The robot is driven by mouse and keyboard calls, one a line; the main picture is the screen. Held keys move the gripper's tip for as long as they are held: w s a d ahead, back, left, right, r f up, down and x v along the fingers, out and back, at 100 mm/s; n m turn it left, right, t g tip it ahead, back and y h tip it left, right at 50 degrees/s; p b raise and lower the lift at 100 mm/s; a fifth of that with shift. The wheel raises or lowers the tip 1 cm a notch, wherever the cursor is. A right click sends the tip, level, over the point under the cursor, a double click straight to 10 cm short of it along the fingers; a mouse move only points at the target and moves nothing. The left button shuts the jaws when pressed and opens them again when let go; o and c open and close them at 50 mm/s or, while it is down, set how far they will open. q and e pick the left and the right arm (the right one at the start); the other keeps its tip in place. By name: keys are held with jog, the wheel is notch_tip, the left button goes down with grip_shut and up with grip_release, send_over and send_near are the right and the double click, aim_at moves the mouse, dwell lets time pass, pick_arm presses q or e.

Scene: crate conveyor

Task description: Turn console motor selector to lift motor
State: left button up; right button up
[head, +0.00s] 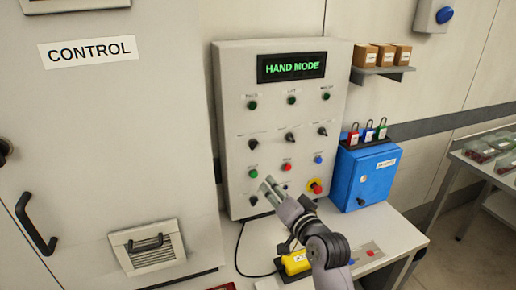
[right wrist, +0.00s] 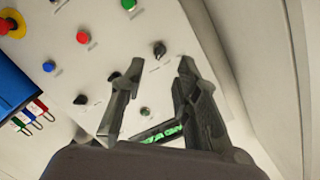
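The grey console (head: 235,110) stands on the table against the wall, and its display (head: 291,67) reads HAND MODE. Its middle row has a left black selector (head: 252,144), a centre one (head: 290,137) and a right one (head: 322,131); another black selector (head: 253,201) is at lower left. Labels are too small to read. My right gripper (head: 268,184) is open and empty before the console's lower left. In the right wrist view its fingers (right wrist: 161,62) are apart, with the left middle-row selector (right wrist: 159,48) seen between their tips. I see no contact. My left gripper is out of view.
Green (head: 253,173), red (head: 286,167) and blue (head: 318,160) buttons and an emergency stop (head: 315,187) are close to the gripper. A blue lockout box (head: 365,180) with padlocks stands right. A yellow pendant (head: 297,262) lies on the table. A control cabinet (head: 100,100) is left.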

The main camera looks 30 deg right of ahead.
aim_at(256, 146)
jog(key=shift+m+t+h, duration=0.4)
jog(key=shift+m+h, duration=0.2)
jog(key=shift+m, duration=0.1)
jog(key=p+x, duration=0.1)
jog(key=x, duration=0.5)
jog(key=d+r+p+x, duration=0.1)
jog(key=x, duration=0.5)
jog(key=r+p+x, duration=0.1)
jog(key=x, duration=0.5)
jog(key=shift+s+d+r, duration=0.15)
jog(key=shift+s+d, duration=0.05)
jog(key=shift+d, duration=0.15)
grip_shut()
